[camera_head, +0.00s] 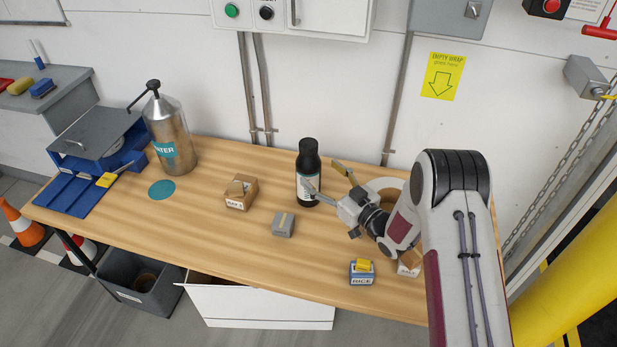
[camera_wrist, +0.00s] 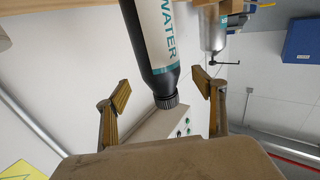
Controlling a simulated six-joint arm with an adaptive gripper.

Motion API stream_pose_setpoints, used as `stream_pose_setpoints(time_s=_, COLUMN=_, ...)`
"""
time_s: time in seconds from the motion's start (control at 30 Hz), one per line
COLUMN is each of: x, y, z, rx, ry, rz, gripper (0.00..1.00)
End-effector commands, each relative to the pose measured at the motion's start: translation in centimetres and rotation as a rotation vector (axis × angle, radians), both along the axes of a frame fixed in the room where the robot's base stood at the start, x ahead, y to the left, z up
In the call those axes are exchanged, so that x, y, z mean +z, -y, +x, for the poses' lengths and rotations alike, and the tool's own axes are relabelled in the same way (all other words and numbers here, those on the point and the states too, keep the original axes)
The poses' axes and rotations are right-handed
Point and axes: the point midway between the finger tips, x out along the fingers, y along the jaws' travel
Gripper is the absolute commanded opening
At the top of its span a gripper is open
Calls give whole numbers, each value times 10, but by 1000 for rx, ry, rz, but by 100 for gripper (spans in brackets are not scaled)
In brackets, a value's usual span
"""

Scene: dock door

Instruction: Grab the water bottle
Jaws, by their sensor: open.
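The water bottle (camera_head: 308,162) is black with a white and teal label and stands upright near the back middle of the table. In the wrist view the bottle (camera_wrist: 152,35) reads "WATER" and appears upside down, its ribbed cap pointing down the picture. My gripper (camera_head: 327,179) is open and reaches in from the right, one finger in front of the bottle's lower part. In the wrist view the fingers of my gripper (camera_wrist: 160,88) lie apart on either side of the bottle's line. Clear gaps show, and I see no contact there.
A metal canister with a teal label (camera_head: 171,135) stands at the left. A cardboard box (camera_head: 240,194), a grey block (camera_head: 283,226) and a small blue box (camera_head: 362,278) lie on the table (camera_head: 220,240). A white drawer (camera_head: 262,306) sticks out in front. The wall is close behind.

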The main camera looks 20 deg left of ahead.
Motion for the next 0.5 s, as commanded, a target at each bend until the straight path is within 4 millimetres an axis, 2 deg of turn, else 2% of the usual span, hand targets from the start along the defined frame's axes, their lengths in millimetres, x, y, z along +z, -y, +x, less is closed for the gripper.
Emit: stream_pose_setpoints(time_s=0.5, x=0, y=-7, z=5, rx=0, ry=0, rz=0, gripper=69)
